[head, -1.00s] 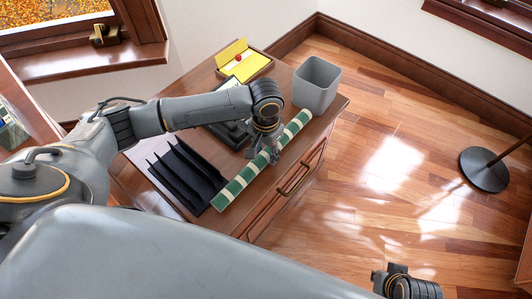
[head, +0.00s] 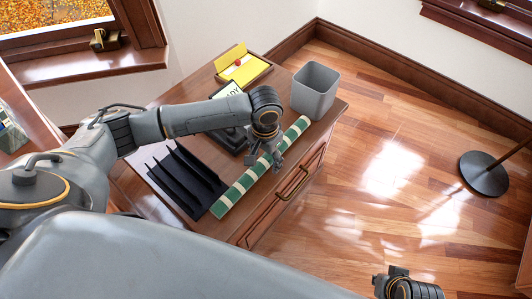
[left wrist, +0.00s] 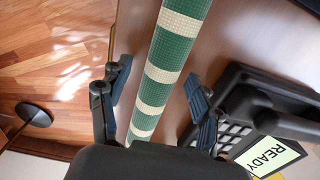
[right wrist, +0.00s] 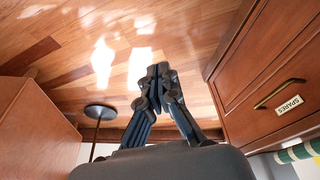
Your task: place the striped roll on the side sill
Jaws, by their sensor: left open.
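The striped roll (head: 240,186), green with cream bands, lies along the front edge of the wooden cabinet top (head: 168,127). My left gripper (head: 270,162) is open above the roll. In the left wrist view the roll (left wrist: 170,60) runs between the two spread fingers (left wrist: 157,78), with a gap on each side. A wooden window sill (head: 85,68) is at the upper left and another (head: 475,17) at the upper right; I cannot tell which is the side sill. My right gripper (right wrist: 158,72) has its fingertips together over the floor, with nothing visible between them.
A black rack (head: 185,180), a grey bin (head: 316,90), a yellow box (head: 243,66) and a dark device with a READY screen (left wrist: 270,155) share the cabinet top. A brass latch (head: 105,39) sits on the left sill. A round stand base (head: 484,172) is on the floor.

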